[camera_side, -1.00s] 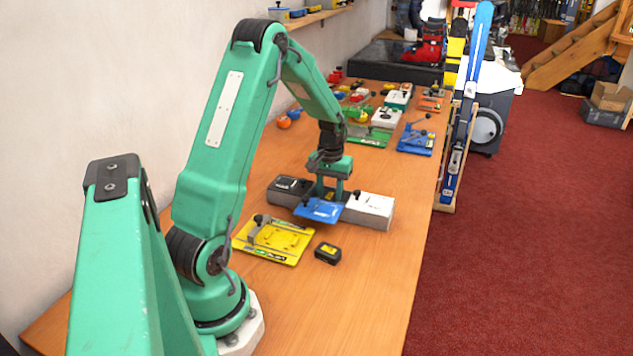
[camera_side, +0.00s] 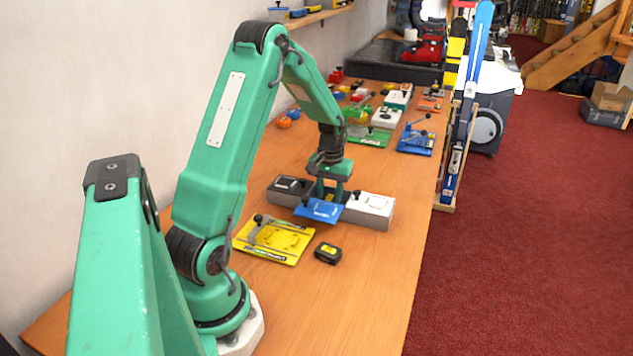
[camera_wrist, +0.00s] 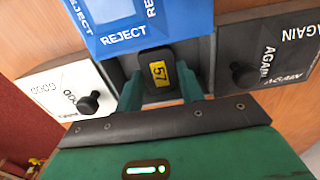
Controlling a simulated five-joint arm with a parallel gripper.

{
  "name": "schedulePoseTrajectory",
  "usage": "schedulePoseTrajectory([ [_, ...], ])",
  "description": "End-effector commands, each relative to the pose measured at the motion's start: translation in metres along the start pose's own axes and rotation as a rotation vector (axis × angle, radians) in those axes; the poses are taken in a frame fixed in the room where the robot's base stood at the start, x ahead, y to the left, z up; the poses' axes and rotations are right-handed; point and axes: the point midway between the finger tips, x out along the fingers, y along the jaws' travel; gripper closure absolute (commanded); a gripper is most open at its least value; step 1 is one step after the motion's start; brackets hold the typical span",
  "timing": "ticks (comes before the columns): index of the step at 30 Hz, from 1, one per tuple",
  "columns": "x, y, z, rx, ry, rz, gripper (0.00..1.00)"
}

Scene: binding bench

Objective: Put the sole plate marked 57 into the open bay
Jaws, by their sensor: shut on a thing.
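The sole plate marked 57 (camera_wrist: 157,75), dark with a yellow label, is upright to the wrist view between my two green fingers. My gripper (camera_wrist: 159,88) is shut on it. In the side view my gripper (camera_side: 328,190) is low over the middle of a grey three-part box (camera_side: 378,221). The blue REJECT lid (camera_side: 319,210) is swung open towards my base; it also shows in the wrist view (camera_wrist: 124,30). The open bay lies under the plate, between the white GOOD lid (camera_side: 370,203) and the dark AGAIN lid (camera_side: 290,184), both closed. How deep the plate sits is hidden.
A yellow fixture (camera_side: 274,241) lies just in front of the box. Another dark piece with a yellow label (camera_side: 328,253) lies beside it. Green (camera_side: 368,137) and blue (camera_side: 415,141) fixtures stand farther back. The bench to the near right is clear.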

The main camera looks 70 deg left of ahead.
Motion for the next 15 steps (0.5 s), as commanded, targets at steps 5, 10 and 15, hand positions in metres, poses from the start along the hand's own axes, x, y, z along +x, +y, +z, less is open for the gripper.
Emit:
schedulePoseTrajectory([
  [5, 0.0035, 0.0, 0.0, 0.0, 0.0, 0.0, 0.79],
  [10, 0.0059, 0.0, -0.0001, 0.0, 0.001, 0.0, 0.79],
  [15, 0.0066, 0.0, -0.0001, 0.0, 0.001, 0.0, 0.79],
])
